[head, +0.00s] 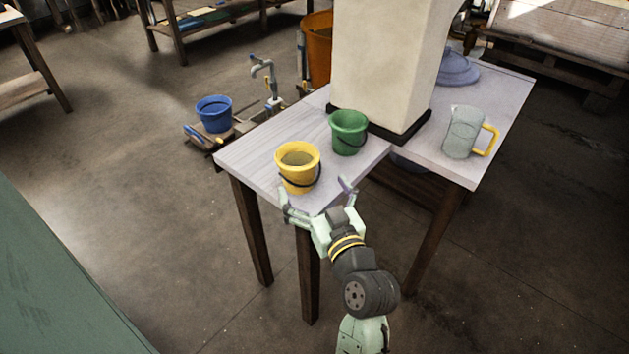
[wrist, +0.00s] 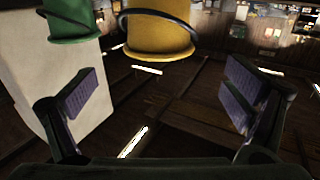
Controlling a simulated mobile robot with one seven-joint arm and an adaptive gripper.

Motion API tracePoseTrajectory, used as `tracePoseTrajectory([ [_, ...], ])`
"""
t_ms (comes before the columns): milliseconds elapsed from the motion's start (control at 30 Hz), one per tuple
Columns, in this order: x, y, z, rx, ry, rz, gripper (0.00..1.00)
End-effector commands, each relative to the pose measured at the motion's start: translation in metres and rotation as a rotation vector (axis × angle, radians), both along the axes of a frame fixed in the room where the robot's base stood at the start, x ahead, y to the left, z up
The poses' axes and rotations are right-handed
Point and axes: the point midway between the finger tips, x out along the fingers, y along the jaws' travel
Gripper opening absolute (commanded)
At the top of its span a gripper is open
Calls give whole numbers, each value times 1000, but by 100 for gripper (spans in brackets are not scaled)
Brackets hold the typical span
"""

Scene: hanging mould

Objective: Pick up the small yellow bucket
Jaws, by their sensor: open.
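The small yellow bucket (head: 298,170) stands upright near the front edge of the pale table, its dark handle hanging down its side. In the wrist view the yellow bucket (wrist: 158,30) shows at the top, a little beyond and between the fingers, cut off by the frame edge. My gripper (head: 316,190) is open and empty at the table's front edge, just in front of the bucket. Its two fingers also show wide apart in the wrist view (wrist: 160,100). I cannot tell from these views whether a finger touches the bucket.
A green bucket (head: 349,132) stands behind and right of the yellow one. A large cream block (head: 382,65) on a dark base rises behind it. A clear jug (head: 463,132) with a yellow handle is at right. A blue bucket (head: 214,114) sits lower at left. The table's left part is clear.

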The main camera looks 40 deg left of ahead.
Motion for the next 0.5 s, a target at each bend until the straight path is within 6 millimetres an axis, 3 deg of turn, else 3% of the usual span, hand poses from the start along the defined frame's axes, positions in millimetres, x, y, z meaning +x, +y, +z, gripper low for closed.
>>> tracePoseTrajectory([
  [167, 7, 11, -7, -1, -5, 4, 95],
  [500, 28, 43, 2, 0, 1, 1, 95],
])
